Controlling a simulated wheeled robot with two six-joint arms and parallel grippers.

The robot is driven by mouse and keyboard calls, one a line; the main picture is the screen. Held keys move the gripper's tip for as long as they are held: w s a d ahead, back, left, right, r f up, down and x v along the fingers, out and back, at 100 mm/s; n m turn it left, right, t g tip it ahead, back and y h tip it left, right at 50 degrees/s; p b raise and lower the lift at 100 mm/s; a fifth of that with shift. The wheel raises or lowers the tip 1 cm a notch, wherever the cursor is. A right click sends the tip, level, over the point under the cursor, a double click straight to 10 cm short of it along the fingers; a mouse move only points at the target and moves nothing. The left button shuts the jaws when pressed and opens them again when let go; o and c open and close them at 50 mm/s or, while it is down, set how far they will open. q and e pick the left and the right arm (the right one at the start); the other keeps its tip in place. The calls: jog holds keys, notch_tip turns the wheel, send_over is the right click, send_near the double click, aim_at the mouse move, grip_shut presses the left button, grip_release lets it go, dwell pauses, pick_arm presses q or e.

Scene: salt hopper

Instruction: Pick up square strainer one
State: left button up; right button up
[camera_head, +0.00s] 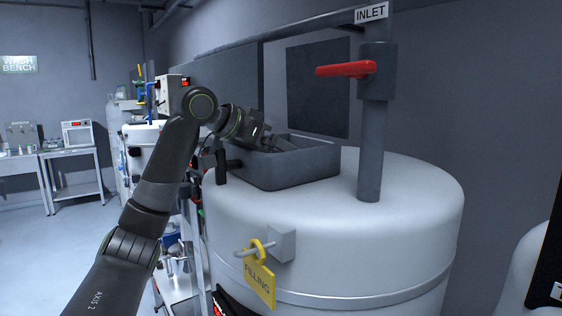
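A grey, square, open-topped box (290,168) sits on top of the white tank (330,225). It looks like the square strainer or the frame around it; I cannot tell which. A dark upright handle-like part (221,167) stands by its left side. My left gripper (279,143) is over the box's left rear part, its fingertips at or just above the opening. The wrist hides part of the rim and the inside. Whether the fingers are open or touch anything is too small to tell. My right gripper is out of view.
An inlet pipe (371,150) with a red lever (346,69) rises right of the box. A yellow FILLING tag (260,280) hangs on the tank's front. A dark panel (550,260) stands at the right edge. A wash bench (75,155) is far left, with open floor before it.

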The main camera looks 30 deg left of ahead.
pick_arm(q)
jog(key=shift+s, duration=0.1)
jog(key=shift+c, duration=1)
jog(key=c, duration=1.3)
jog(key=shift+o, duration=0.2)
